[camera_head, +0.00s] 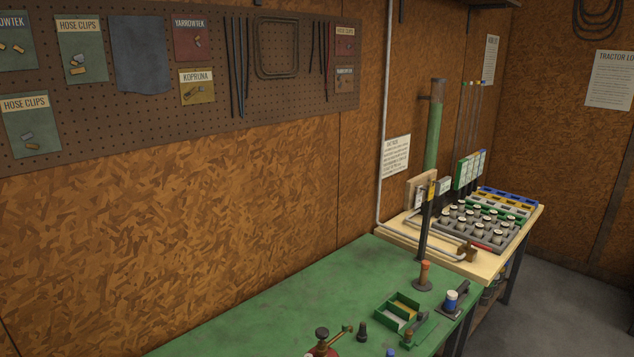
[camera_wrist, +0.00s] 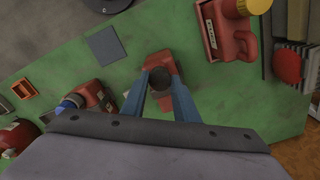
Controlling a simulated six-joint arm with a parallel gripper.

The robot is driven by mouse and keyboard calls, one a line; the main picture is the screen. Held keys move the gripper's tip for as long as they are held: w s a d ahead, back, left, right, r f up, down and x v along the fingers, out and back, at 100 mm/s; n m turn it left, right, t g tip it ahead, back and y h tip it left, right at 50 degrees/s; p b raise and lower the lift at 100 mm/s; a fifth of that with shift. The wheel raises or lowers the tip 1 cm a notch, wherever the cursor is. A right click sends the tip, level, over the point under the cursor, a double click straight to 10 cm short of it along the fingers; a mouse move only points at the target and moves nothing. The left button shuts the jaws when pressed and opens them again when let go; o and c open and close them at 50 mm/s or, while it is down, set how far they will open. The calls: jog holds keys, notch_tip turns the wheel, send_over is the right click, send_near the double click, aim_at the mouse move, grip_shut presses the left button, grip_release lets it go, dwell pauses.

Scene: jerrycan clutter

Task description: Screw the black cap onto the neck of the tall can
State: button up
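In the wrist view my gripper (camera_wrist: 160,80) has its two blue fingers on either side of a round black cap (camera_wrist: 160,79), apparently touching it. Directly behind the cap is a red can (camera_wrist: 163,61), mostly hidden by cap and fingers. I cannot tell whether the cap is above its neck or seated on it, nor whether this is the tall can. My gripper does not show in the head view. There, a red object with a dark top (camera_head: 321,333) is cut off by the bottom edge.
Around the gripper are a red jerrycan with a yellow cap (camera_wrist: 228,32), a red can with a blue cap (camera_wrist: 92,95) and another red can (camera_wrist: 14,136). A grey square plate (camera_wrist: 104,46) lies on the green bench (camera_head: 270,305). A green divided tray (camera_head: 381,310) stands farther along.

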jog(key=shift+c, duration=0.4)
jog(key=m, duration=0.4)
jog(key=shift+m+p, duration=0.4)
jog(key=m, duration=0.5)
jog(key=shift+m, duration=0.3)
jog(key=m+p, duration=0.1)
jog(key=m, duration=0.3)
jog(key=shift+m, duration=0.4)
